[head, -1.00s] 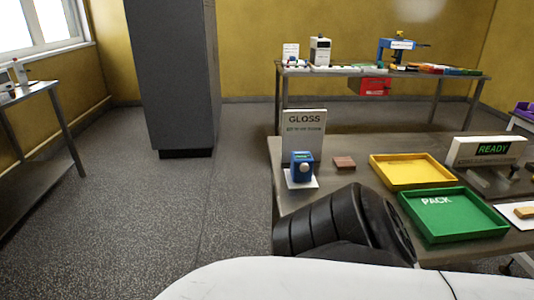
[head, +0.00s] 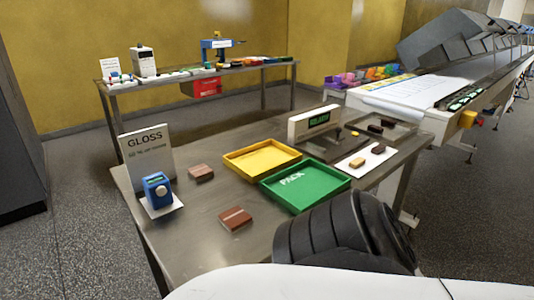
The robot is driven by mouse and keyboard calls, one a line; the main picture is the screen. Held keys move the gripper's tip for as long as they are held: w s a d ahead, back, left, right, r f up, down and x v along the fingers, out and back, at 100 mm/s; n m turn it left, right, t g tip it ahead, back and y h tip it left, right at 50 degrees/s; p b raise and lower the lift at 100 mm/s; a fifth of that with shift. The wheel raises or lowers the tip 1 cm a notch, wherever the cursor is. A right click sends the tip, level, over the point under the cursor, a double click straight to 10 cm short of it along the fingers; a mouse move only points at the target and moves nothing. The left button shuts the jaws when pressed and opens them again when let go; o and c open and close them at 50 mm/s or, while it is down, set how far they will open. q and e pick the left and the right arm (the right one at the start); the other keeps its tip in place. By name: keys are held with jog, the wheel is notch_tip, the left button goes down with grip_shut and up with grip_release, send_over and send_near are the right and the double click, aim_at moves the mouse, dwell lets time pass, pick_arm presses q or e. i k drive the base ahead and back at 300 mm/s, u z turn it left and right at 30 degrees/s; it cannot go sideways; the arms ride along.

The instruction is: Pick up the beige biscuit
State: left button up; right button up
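The beige biscuit (head: 357,162) lies on a white sheet (head: 346,167) on the metal table, right of the green tray. A dark brown piece (head: 379,149) lies on the same sheet, just behind and to the right of it. Neither gripper shows in the head view. Only a black ribbed part of my own arm and a white part of my body show at the bottom, in front of the table.
The green PACK tray (head: 328,184) and yellow tray (head: 289,154) look empty. A READY display (head: 313,125) stands behind them. Brown blocks (head: 201,172) (head: 235,218), a blue device (head: 157,188) and the GLOSS sign (head: 147,158) are left. A conveyor (head: 420,90) runs at the right.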

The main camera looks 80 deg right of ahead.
aim_at(355, 165)
jog(key=z, duration=2.45)
